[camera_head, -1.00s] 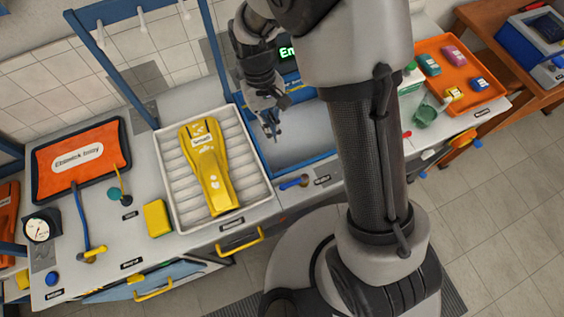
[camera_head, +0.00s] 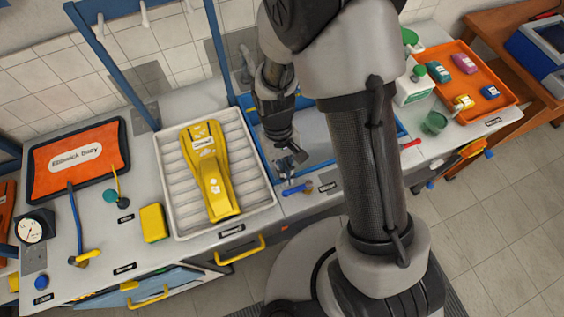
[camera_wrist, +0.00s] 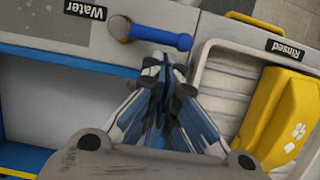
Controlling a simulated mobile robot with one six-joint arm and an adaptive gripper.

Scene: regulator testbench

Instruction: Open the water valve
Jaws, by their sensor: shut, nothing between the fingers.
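The water valve (camera_head: 297,189) is a small blue lever on the front edge of the bench. It lies sideways, its free end to the left, beside a black label. In the wrist view the blue lever (camera_wrist: 160,36) runs from a round pivot at the left to a rounded blue end at the right; the label "Water" (camera_wrist: 85,9) is beside the pivot. My gripper (camera_head: 295,162) is shut and empty, low and just behind the lever. In the wrist view its fingertips (camera_wrist: 165,65) are close to the lever's free end; I cannot tell if they touch it.
A blue-framed basin (camera_head: 320,150) lies behind the valve. The floor in front is clear.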

